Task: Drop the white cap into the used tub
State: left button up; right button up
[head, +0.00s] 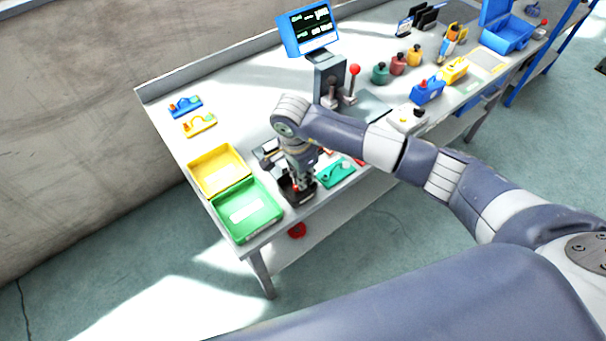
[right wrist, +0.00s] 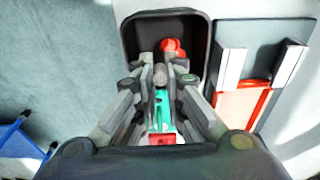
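My right gripper (head: 300,182) points down over a small dark tub (head: 301,200) at the table's front edge. In the right wrist view the gripper (right wrist: 161,78) has its fingertips close together, with a small greyish piece (right wrist: 160,76) between them; it looks like the white cap, in shade. The dark tub (right wrist: 135,45) lies below and beyond the fingertips, with a red round piece (right wrist: 173,47) in it. I take this dark tub for the used tub, but read no label. My left gripper is out of view.
A green tray (head: 247,211) and a yellow tray (head: 219,171) stand left of the dark tub. A teal fixture (head: 336,173) lies to its right. A red fixture with pale blocks (right wrist: 240,105) is close by. A screen post (head: 330,80) stands behind.

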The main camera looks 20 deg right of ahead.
jog(key=o, duration=0.3)
jog(key=r, duration=0.4)
jog(key=a+r, duration=0.1)
jog(key=r, duration=0.7)
jog(key=shift+s+a, duration=0.15)
jog(key=shift+s, duration=0.1)
jog(key=shift+a, duration=0.1)
